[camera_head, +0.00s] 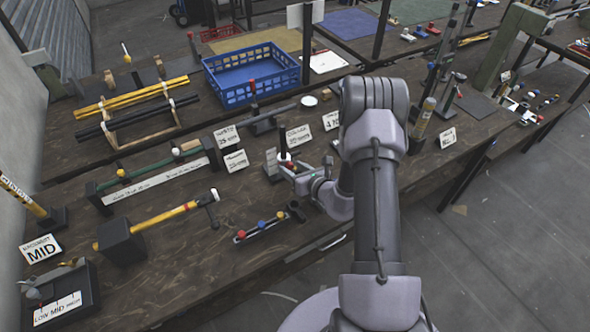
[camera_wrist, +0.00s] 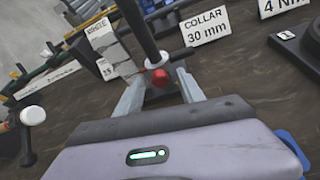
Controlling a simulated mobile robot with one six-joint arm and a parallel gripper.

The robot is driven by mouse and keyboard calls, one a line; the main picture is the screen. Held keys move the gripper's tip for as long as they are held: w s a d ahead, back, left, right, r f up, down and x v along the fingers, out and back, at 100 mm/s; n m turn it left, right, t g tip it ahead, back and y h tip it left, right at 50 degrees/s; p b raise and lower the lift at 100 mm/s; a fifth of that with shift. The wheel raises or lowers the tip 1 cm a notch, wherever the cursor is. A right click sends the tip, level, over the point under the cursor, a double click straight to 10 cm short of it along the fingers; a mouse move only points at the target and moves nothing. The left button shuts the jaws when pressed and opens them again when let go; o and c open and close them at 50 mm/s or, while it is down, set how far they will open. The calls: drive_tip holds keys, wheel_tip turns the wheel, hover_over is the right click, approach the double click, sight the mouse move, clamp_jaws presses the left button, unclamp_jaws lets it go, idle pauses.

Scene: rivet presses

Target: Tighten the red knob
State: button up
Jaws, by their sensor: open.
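A round red knob (camera_wrist: 159,78) shows in the wrist view on a dark fixture with an upright dark post. My gripper (camera_wrist: 160,88) is open, with one pale finger on each side of the knob; I cannot tell whether either touches it. The knob is small and partly hidden by my fingers there.
A "COLLAR 30 mm" card (camera_wrist: 207,30) stands just behind the fixture. A strip with red, blue and orange knobs (camera_head: 262,226) lies in front on the bench. A blue crate (camera_head: 250,75) stands behind.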

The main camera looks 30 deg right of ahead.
drive_tip(key=p+v, duration=0.3)
drive_tip(key=v, duration=1.4)
drive_tip(key=shift+r, duration=0.15)
drive_tip(key=shift+s, duration=0.15)
